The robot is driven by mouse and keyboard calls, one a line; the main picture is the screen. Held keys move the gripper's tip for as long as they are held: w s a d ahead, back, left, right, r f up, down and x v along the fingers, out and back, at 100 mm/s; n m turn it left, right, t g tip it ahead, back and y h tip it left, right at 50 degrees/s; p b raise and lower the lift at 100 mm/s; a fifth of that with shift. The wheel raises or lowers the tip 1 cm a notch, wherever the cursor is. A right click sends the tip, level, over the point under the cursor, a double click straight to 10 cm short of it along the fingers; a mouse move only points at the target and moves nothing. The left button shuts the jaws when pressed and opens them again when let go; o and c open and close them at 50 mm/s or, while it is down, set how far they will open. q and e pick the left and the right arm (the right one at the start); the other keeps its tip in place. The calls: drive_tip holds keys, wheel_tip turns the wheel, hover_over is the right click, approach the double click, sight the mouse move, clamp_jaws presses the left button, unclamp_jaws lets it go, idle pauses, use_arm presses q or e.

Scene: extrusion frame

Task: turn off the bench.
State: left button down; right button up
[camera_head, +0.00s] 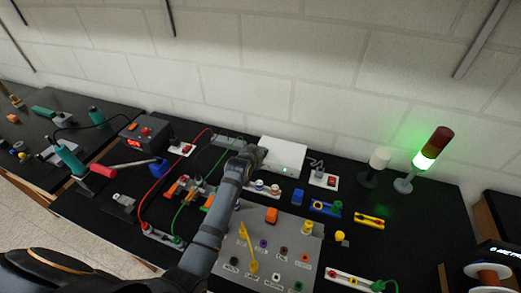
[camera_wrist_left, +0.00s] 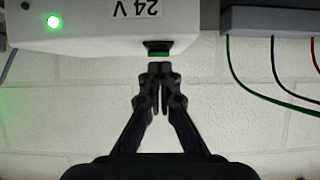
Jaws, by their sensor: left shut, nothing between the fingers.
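A white power supply box (camera_head: 284,155) stands on the black bench against the wall, with a small green light lit. In the left wrist view the box (camera_wrist_left: 100,38) carries an upside-down "24 V" label, a glowing green light (camera_wrist_left: 54,22) and a black switch with a green edge (camera_wrist_left: 158,48). My left gripper (camera_wrist_left: 159,70) is shut and empty, its fingertips right at the switch; I cannot tell if they touch. In the head view the left gripper (camera_head: 256,154) is at the box's left side. A stack light (camera_head: 428,152) glows green at the right. My right gripper is not in view.
A grey panel (camera_head: 262,252) with coloured sockets lies in front of the box.

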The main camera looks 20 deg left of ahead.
use_arm(q)
drive_tip(key=shift+f, duration=0.25)
drive_tip(key=shift+s+f+t+b, duration=0.2)
drive_tip(key=shift+f+t+b, duration=0.45)
drive_tip(key=shift+b, duration=0.6)
drive_tip(key=shift+r+p, duration=0.35)
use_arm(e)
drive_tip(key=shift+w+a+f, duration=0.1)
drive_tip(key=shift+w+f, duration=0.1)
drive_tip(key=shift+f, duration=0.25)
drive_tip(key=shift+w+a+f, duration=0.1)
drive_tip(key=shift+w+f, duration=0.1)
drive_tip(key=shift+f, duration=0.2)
use_arm(q)
drive_tip(key=shift+r+p, duration=0.8)
drive_tip(key=shift+p, duration=0.15)
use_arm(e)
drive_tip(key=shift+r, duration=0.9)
use_arm(q)
drive_tip(key=shift+w, duration=0.1)
